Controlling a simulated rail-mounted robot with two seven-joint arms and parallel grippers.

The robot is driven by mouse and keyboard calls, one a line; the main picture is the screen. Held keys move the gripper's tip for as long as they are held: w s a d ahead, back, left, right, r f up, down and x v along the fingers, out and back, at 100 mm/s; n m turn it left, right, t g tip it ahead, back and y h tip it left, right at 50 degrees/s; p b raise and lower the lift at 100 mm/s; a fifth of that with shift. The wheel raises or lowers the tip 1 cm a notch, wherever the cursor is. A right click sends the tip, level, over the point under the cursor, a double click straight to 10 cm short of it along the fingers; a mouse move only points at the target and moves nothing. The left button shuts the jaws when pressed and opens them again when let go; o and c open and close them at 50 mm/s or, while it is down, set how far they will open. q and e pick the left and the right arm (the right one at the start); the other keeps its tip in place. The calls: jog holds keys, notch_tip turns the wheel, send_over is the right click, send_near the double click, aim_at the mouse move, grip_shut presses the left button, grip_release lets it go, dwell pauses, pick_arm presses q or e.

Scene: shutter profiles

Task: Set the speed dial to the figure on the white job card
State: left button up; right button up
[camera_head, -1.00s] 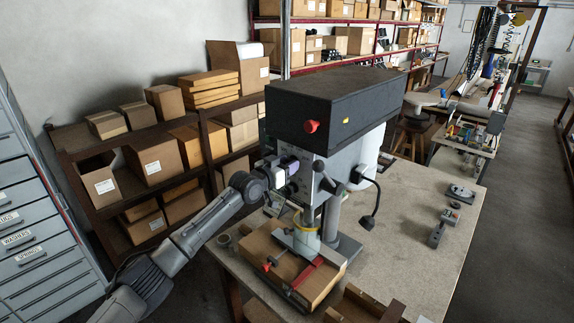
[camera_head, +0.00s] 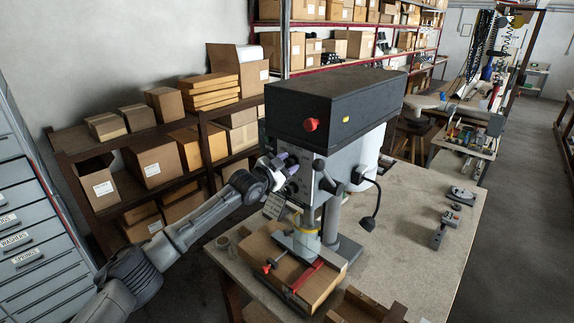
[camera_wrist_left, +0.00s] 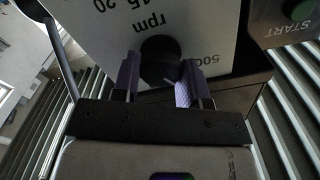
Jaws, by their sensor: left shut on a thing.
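The speed dial (camera_wrist_left: 160,62) is a round black knob on a white plate (camera_wrist_left: 110,30) marked "rpm", upside down in the left wrist view. The figures "15", "20" and "500" show around it, partly cut off or covered. My left gripper (camera_wrist_left: 161,78) has its two purple-grey fingers shut on the knob, one on each side. In the head view my left gripper (camera_head: 287,163) is at the near left side of the drill press (camera_head: 335,110), and the dial is hidden there. A small pale card (camera_head: 273,206) with unreadable marks stands below the gripper; I cannot tell whether it is the job card.
A green START button (camera_wrist_left: 301,11) is close to the dial plate. A red button (camera_head: 311,125) is on the press's dark head. The workbench (camera_head: 420,225) is mostly clear on the right. Box shelves (camera_head: 75,150) stand behind my left arm.

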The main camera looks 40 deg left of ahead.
pick_arm(q)
jog(key=shift+m+p, duration=0.35)
jog(key=shift+m, duration=0.65)
jog(key=o, duration=0.9)
jog(key=shift+s, duration=0.1)
jog(key=shift+s+f, duration=0.15)
jog(key=shift+s, duration=0.1)
jog(key=s+a+b, duration=0.1)
jog(key=s+b, duration=0.4)
jog(key=s, duration=0.8)
